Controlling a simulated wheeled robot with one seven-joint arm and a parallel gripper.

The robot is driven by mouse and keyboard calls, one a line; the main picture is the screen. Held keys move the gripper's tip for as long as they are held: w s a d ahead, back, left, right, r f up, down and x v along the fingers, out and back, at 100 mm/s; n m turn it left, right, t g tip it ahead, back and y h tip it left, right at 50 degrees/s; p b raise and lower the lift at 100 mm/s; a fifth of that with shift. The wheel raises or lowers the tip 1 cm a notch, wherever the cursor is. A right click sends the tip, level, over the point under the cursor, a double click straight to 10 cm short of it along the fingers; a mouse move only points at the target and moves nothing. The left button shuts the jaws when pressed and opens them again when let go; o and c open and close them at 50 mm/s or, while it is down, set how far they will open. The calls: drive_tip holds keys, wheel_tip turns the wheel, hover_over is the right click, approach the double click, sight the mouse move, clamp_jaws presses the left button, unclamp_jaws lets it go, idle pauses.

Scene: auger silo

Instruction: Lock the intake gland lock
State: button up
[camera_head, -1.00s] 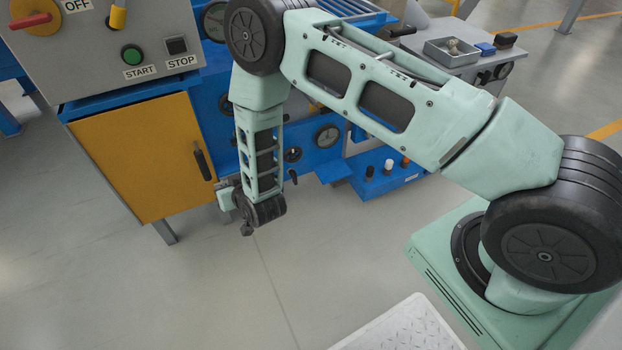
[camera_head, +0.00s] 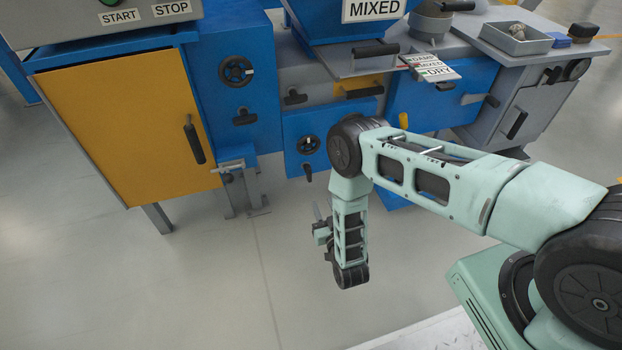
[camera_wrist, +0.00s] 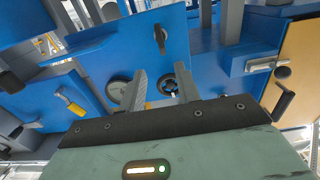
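No part is labelled as the intake gland lock, so I cannot tell for certain which one it is. The blue machine front has a black handwheel (camera_head: 236,70) next to the yellow cabinet, and a smaller round dial (camera_head: 308,145) on a lower panel with a black lever knob (camera_head: 308,172) under it. In the wrist view, a black-rimmed wheel (camera_wrist: 178,82) shows beyond the fingers and a black handle (camera_wrist: 160,40) is near it. My gripper (camera_wrist: 161,86) has its two fingers apart with nothing between them. It hangs in front of the machine, apart from it.
A yellow cabinet door (camera_head: 130,125) with a black handle (camera_head: 195,140) stands at left. A grey bracket (camera_head: 238,185) stands beside it. At right are a grey bench with a metal tray (camera_head: 515,38) and a DAMP/MIXED/DRY plate (camera_head: 432,68). Floor in front is clear.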

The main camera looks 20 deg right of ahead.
sight(310, 176)
drive_tip(key=w+b, duration=1.2)
drive_tip(key=w, duration=0.2)
drive_tip(key=shift+w+a, duration=0.1)
clamp_jaws()
